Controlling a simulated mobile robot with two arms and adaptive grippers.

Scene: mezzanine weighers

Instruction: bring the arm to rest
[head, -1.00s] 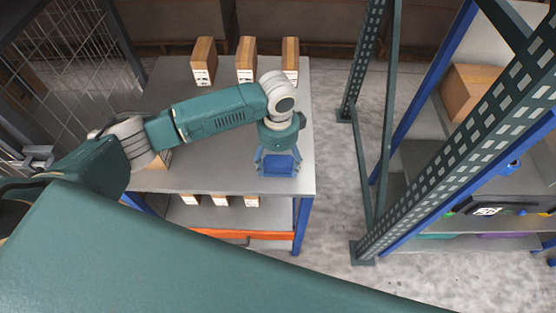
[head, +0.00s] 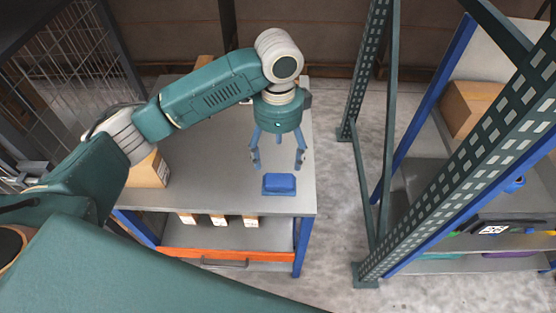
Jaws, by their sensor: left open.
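My left arm comes in from the left over a grey table (head: 205,166). My left gripper (head: 277,164) points down with its fingers spread, open and empty. A blue block-like object (head: 279,184) lies on the table near its front right corner, just below the fingertips in the picture and apart from them. My right gripper is not in view.
A cardboard box (head: 149,171) stands at the table's left, partly behind my arm. A lower shelf (head: 270,236) holds several small boxes. A green perforated rack upright (head: 455,165) and shelves with a carton (head: 470,106) stand right. Floor between is clear.

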